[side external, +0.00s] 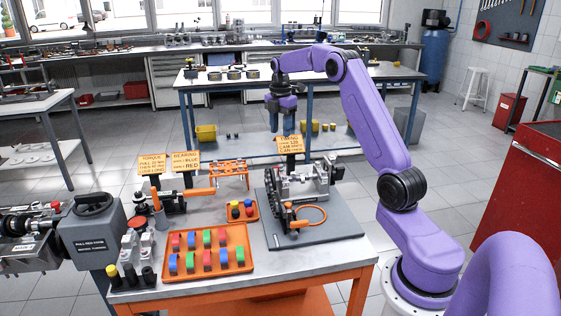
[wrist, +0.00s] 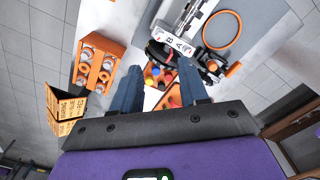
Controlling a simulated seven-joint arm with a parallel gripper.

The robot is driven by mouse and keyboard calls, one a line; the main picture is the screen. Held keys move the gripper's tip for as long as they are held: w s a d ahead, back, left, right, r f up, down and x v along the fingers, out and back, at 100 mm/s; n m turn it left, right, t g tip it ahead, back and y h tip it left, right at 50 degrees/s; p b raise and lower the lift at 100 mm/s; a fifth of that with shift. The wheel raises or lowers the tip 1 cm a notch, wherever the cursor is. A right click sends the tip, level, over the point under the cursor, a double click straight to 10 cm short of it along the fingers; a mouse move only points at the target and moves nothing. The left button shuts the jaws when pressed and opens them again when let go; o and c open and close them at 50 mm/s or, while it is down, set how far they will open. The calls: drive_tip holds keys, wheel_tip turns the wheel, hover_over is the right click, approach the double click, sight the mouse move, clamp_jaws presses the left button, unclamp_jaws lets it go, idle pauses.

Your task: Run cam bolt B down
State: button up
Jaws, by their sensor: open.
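My gripper (side external: 282,122) hangs above the back part of the work table, over the engine assembly (side external: 300,183), fingers pointing down. In the wrist view my gripper (wrist: 160,88) has its two fingers spread apart with nothing between them. Beyond the fingertips is a white block (wrist: 176,44) marked B and A on the engine assembly. Bolt heads near these letters are too small to tell apart, so I cannot single out cam bolt B. An orange ring (side external: 308,215) lies at the front of the assembly and also shows in the wrist view (wrist: 222,30).
An orange tray (side external: 210,270) of red, green and blue blocks sits at the table front. A small orange tray (side external: 243,218) holds coloured pieces. Upright signs (side external: 289,145) stand near my gripper. A grey machine (side external: 97,235) is at the left, a red cabinet (side external: 520,205) at the right.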

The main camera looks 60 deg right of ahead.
sight(280, 165)
wheel_tip(280, 165, down, 12)
drive_tip(key=shift+f, duration=0.25)
idle(0.3)
clamp_jaws()
